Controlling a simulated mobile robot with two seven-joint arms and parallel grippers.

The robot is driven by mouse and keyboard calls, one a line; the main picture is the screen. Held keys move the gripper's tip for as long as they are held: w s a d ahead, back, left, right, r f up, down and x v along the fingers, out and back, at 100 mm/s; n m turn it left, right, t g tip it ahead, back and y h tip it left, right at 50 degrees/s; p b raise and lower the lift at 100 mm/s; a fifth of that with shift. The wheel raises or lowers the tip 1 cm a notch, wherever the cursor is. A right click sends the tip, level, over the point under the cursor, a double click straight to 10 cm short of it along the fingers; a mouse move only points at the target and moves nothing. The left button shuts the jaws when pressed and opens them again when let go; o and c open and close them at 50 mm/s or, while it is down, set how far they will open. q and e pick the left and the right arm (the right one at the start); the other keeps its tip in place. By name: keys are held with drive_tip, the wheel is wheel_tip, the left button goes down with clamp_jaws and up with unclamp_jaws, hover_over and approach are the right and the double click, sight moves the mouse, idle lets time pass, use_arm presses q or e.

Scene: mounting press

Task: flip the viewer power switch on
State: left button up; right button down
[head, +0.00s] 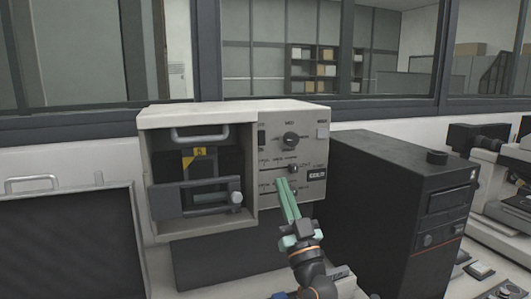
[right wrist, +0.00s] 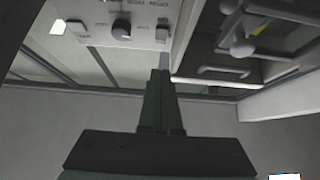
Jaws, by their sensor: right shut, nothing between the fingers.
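The beige press box (head: 190,112) stands on the bench, with a control panel (head: 310,150) on its right half. The panel has a round black knob (head: 291,141), a pale square button (head: 322,132), a small dark switch at its upper left (head: 262,138) and a lower small control (head: 293,168). I cannot read which one is the viewer power switch or its position. My right gripper (head: 281,181) is shut and empty, its green fingertips in front of the lower left panel, hiding part of it. In the right wrist view its fingers (right wrist: 160,76) reach toward the panel; I cannot tell whether they touch.
A black computer-like tower (head: 395,180) stands close right of the press box. A dark-faced case (head: 70,235) with a handle is at left. A microscope (head: 500,170) is at far right. The box's open bay has a pale knob (head: 236,198) and a handle bar (head: 200,135).

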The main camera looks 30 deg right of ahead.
sight(261, 140)
drive_tip(key=shift+w+d+f+p+x, duration=0.1)
drive_tip(key=shift+w+f+p+x, duration=0.25)
drive_tip(key=shift+x, duration=1.65)
drive_tip(key=shift+w+d+f+p+x, duration=0.1)
drive_tip(key=shift+w+f+x, duration=0.25)
drive_tip(key=shift+x, duration=1.7)
drive_tip(key=shift+w+d+f+p+x, duration=0.1)
drive_tip(key=shift+w+f+p+x, duration=0.25)
drive_tip(key=shift+x, duration=1.65)
drive_tip(key=shift+s+f, duration=0.1)
drive_tip(key=shift+s, duration=0.05)
